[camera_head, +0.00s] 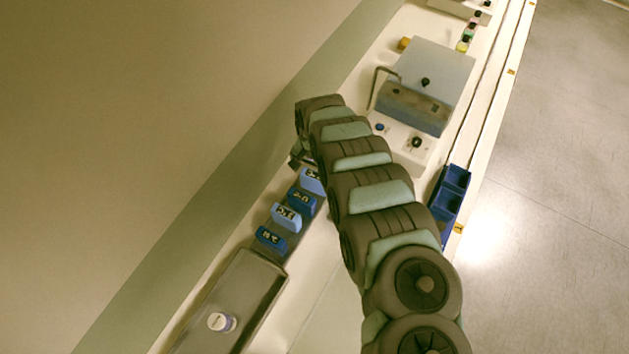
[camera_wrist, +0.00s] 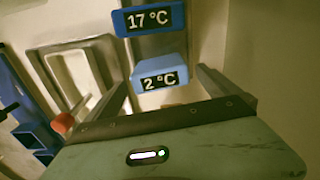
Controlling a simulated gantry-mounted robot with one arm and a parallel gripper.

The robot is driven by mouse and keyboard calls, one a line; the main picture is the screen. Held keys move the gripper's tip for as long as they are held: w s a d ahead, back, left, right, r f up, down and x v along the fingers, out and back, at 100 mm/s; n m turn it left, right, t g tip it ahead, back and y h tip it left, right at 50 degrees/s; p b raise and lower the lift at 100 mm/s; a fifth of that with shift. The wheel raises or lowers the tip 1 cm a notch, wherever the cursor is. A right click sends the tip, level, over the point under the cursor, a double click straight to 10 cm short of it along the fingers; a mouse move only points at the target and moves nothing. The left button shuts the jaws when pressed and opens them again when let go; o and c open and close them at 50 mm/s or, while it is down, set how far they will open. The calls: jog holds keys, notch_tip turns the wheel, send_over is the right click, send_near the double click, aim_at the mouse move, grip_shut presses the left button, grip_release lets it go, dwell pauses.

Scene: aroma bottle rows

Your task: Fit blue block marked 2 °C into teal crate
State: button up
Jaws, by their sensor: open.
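The blue block marked 2 °C (camera_wrist: 160,82) stands between the spread fingers of my gripper (camera_wrist: 163,88) in the wrist view. Its label faces the camera, and my gripper is open around it. I cannot tell whether either finger touches it. In the head view, the light blue block (camera_head: 312,182) at the top end of a row, beside my gripper, appears to be the same one. My gripper is mostly hidden there by my arm. I cannot make out a teal crate in either view.
A darker blue block marked 17 °C (camera_wrist: 150,19) stands just beyond. More blue blocks (camera_head: 287,217) continue the row towards a grey tray (camera_head: 256,262) with a white-capped jar (camera_head: 221,322). Dark blue bins (camera_head: 449,203) sit at the bench's right edge. A grey machine (camera_head: 428,82) stands farther up.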

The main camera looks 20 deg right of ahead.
jog(key=shift+f, duration=1.25)
jog(key=c, duration=1.6)
